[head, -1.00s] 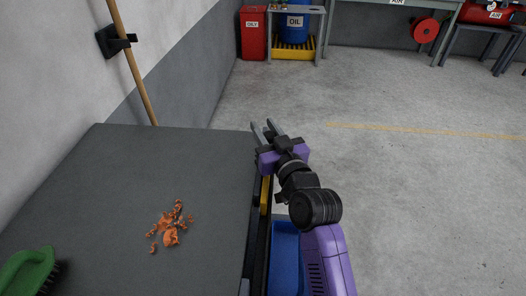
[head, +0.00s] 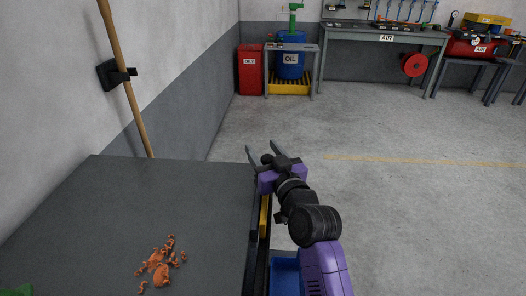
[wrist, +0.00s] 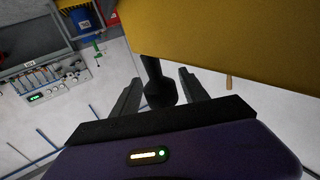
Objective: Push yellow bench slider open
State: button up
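The yellow bench slider (head: 264,216) shows as a narrow yellow strip on the right side of the dark bench (head: 130,205). In the wrist view a large yellow panel (wrist: 230,40), which looks like the slider, fills the upper right, close to the fingers. My gripper (head: 262,150) is beside the bench's far right corner, its two fingers apart and pointing away from me. In the wrist view the fingers (wrist: 158,92) are spread with a dark part between them. Nothing is held. Whether the gripper touches the slider cannot be told.
Copper scraps (head: 160,265) lie on the bench top, with a green brush (head: 16,291) at its near left. A blue bin (head: 284,275) is under my arm. A wooden pole (head: 125,80) leans by the left wall. The floor to the right is clear.

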jog(key=shift+s, duration=0.15)
jog(key=v, duration=0.7)
jog(key=shift+s+d, duration=0.2)
jog(key=shift+s, duration=0.05)
jog(key=s+d+m+t+h+p, duration=0.35)
jog(key=s+d, duration=0.85)
jog(key=s, duration=0.4)
jog(key=s+d+g+h+p, duration=0.2)
jog(key=s+d+p, duration=0.1)
jog(key=s, duration=1.2)
jog(key=s+d+f+m+g+h+p, duration=0.1)
jog(key=s+d+g+h+p, duration=0.1)
jog(key=s, duration=1.3)
jog(key=shift+s+d+f+g+p, duration=0.25)
jog(key=shift+d+g+p, duration=0.3)
jog(key=shift+d, duration=0.55)
jog(key=shift+a, duration=0.1)
